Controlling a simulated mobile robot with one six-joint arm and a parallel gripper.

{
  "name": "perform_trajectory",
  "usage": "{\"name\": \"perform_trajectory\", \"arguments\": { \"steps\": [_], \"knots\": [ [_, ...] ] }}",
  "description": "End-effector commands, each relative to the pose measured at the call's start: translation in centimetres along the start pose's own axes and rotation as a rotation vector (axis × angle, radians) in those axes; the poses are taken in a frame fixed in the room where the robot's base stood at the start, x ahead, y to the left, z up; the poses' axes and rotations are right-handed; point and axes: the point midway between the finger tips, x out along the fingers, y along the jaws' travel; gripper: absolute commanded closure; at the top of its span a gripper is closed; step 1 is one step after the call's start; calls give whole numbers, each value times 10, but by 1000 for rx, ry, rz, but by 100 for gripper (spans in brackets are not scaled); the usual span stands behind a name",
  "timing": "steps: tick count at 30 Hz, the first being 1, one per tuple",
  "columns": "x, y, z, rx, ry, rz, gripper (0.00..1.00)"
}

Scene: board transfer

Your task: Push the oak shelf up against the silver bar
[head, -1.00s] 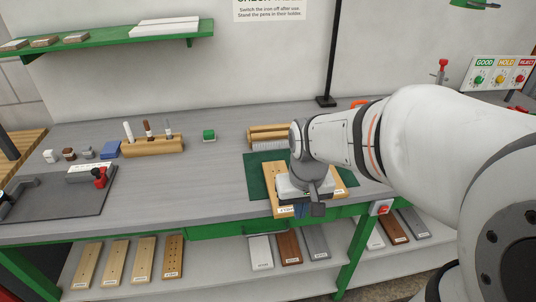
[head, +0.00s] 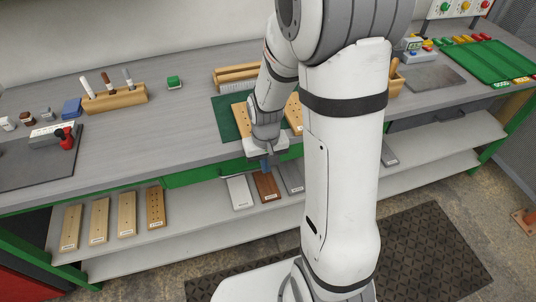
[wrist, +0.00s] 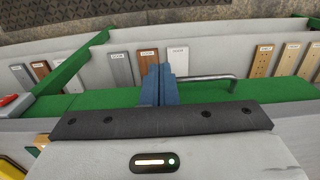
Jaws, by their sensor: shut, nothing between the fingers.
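A pale wooden board, apparently the oak shelf (head: 240,119), lies on a green mat (head: 223,122) on the bench. My arm and gripper hide its middle and front, and another pale wooden part (head: 293,112) shows to the right of my arm. A silver ridged strip, likely the silver bar (head: 236,83), lies behind the mat, before a wooden rack. My gripper (head: 266,165) points down at the bench's front edge, fingers shut and empty. Its blue fingers show in the wrist view (wrist: 158,85) in front of the green drawer front.
A drawer handle (wrist: 205,79) is close to the fingers in the wrist view. Labelled boards (head: 127,216) lie on the shelf below.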

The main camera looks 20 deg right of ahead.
Motion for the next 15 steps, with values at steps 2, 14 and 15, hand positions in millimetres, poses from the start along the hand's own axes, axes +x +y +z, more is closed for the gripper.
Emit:
{"name": "perform_trajectory", "arguments": {
  "steps": [2,14,15],
  "knots": [
    [-3,0,-13,0,1,0,100],
    [-2,0,-31,1,2,0,100],
    [-2,1,-30,1,2,0,100]
  ]
}}
